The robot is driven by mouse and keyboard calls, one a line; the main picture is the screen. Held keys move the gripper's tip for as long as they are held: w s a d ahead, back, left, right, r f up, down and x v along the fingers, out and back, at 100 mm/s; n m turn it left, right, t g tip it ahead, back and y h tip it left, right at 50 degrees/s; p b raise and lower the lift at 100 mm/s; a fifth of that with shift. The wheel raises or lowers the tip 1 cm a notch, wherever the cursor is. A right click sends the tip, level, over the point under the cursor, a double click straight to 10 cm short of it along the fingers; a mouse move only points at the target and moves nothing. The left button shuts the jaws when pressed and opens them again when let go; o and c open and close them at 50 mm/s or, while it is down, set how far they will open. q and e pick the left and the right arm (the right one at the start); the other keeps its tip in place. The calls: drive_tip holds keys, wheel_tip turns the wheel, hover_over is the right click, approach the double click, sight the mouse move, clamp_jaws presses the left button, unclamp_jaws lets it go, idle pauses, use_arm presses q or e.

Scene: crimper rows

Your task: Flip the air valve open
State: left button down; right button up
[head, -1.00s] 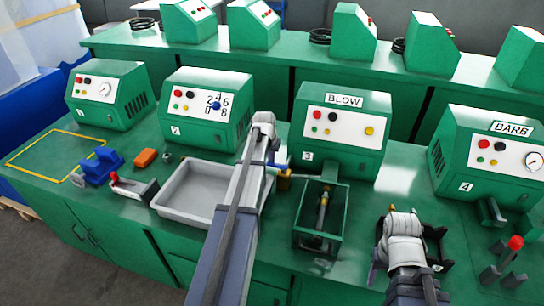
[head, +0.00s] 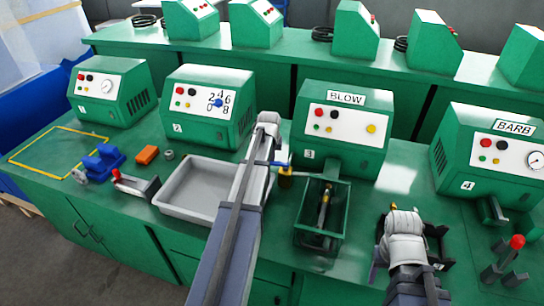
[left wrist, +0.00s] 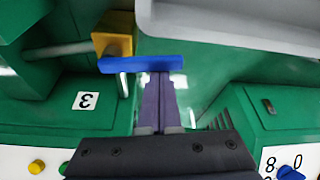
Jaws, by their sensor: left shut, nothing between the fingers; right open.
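The air valve has a brass-yellow body (head: 285,181) and a blue lever (head: 281,164), beside station 3 and right of my left arm. In the left wrist view the yellow body (left wrist: 113,36) stands at the end of a pipe, and the blue lever (left wrist: 140,64) lies crosswise in front of my left fingertips. My left gripper (left wrist: 158,76) is shut and empty, its purple tips at the lever; I cannot tell if they touch. In the head view its fingers are hidden by the arm. My right gripper (head: 400,240) is open over a black holder at the right, its fingers mostly hidden.
The station 3 machine (head: 345,128) stands behind the valve, with a green open box (head: 318,240) in front. A grey tray (head: 185,210) lies left, partly under my left arm. A red-knobbed lever (head: 517,242) stands at far right.

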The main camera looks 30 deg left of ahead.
sight(271, 164)
use_arm(q)
drive_tip(key=s+n, duration=0.1)
drive_tip(key=n+y, duration=0.1)
drive_tip(key=n, duration=0.1)
drive_tip(key=shift+s+d+g, duration=0.3)
drive_tip(key=shift+s+d, duration=0.05)
drive_tip(key=shift+s, duration=0.05)
drive_tip(key=n, duration=0.1)
drive_tip(key=s+d+n, duration=0.1)
drive_tip(key=n, duration=0.1)
drive_tip(key=n+g, duration=0.1)
drive_tip(key=n, duration=0.1)
drive_tip(key=shift+s+d+y, duration=0.2)
drive_tip(key=shift+s+y, duration=0.15)
drive_tip(key=shift+y, duration=0.05)
drive_tip(key=d+n, duration=0.1)
drive_tip(key=n, duration=0.1)
drive_tip(key=s+d+n+g, duration=0.1)
drive_tip(key=n, duration=0.1)
drive_tip(key=d+n+g, duration=0.1)
drive_tip(key=n, duration=0.1)
drive_tip(key=shift+s+d+n, duration=0.2)
drive_tip(key=shift+d+n, duration=0.05)
drive_tip(key=shift+n, duration=0.15)
drive_tip(key=shift+d, duration=0.15)
